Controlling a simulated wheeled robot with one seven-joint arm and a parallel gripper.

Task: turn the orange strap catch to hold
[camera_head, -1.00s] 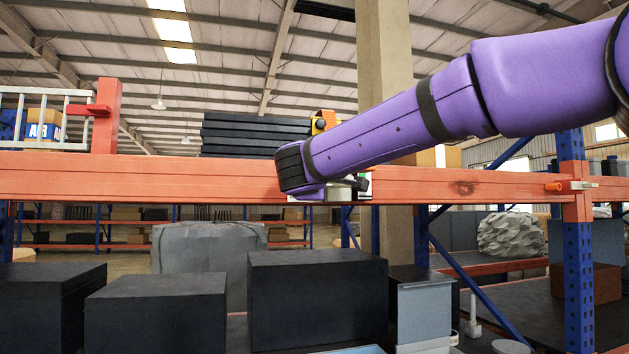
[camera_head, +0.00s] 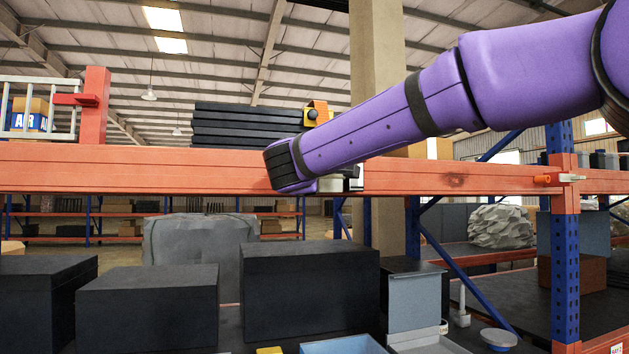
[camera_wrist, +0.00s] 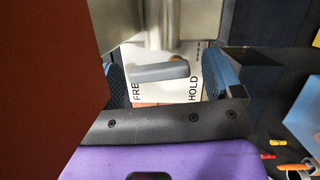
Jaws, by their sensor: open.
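In the wrist view, a pale plate (camera_wrist: 190,96) carries the words HOLD on the right and a partly hidden FRE... on the left. A small orange patch shows below the lever. My gripper (camera_wrist: 168,82) is open, with one blue-padded finger on each side of the lever; contact cannot be told. In the head view, my gripper (camera_head: 340,180) is at the orange beam, and my purple forearm hides most of the catch.
The orange beam (camera_head: 130,170) crosses the head view. Black boxes (camera_head: 310,290) and a light blue-grey bin (camera_head: 413,302) stand below it. A yellow-orange block with a black knob (camera_head: 318,112) is above the beam. An orange-handled fitting (camera_head: 546,180) is at the right post.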

